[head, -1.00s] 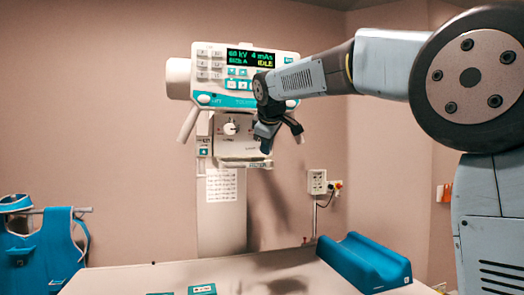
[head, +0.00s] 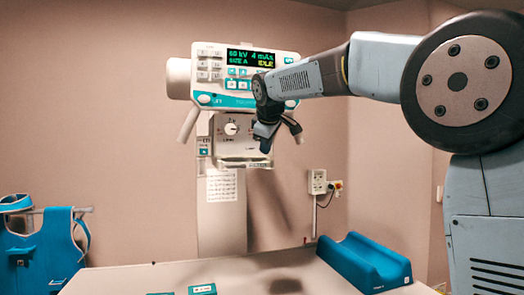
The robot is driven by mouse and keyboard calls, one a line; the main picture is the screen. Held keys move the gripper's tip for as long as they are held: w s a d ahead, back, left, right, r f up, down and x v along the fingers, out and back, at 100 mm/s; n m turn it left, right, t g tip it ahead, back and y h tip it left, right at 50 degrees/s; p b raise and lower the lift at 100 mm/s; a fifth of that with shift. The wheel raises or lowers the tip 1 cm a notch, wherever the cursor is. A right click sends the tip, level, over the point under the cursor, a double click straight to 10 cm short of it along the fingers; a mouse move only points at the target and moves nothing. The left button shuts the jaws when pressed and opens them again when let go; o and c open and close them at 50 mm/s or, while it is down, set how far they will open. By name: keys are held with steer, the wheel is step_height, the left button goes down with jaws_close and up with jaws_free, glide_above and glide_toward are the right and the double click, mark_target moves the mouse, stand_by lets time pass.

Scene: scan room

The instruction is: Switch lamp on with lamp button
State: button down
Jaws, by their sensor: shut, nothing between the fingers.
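The x-ray head hangs in front of the wall, with a white and teal control panel (head: 212,72) on its front and a lit display (head: 250,58) reading 60 kV and 4 mAs. Below the panel is the collimator box (head: 236,147) with a round knob (head: 231,128). A small teal button (head: 204,151) sits at the box's left side; I cannot read which button is the lamp button. My gripper (head: 266,150) points down at the right side of the collimator box, shut and empty. Whether it touches the box cannot be told. My wrist covers the panel's lower right part.
Two handles (head: 187,124) slant down from the head. The white table (head: 240,274) below carries a blue trough-shaped cushion (head: 362,262) and small teal-edged items (head: 202,289). A blue apron (head: 45,245) hangs at left. A wall socket (head: 317,182) is at right.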

steer(key=shift+w+a, duration=0.1)
steer(key=shift+w, duration=0.25)
stand_by(0.7)
steer(key=shift+s, duration=0.15)
stand_by(0.3)
steer(key=shift+s+d, duration=0.2)
steer(key=shift+s, duration=0.4)
steer(key=shift+s, duration=0.1)
steer(key=shift+s+d, duration=0.25)
steer(key=shift+s, duration=0.5)
steer(key=shift+s+d, duration=0.2)
steer(key=shift+s, duration=0.6)
steer(key=shift+s+d, duration=0.25)
steer(key=shift+s, duration=0.5)
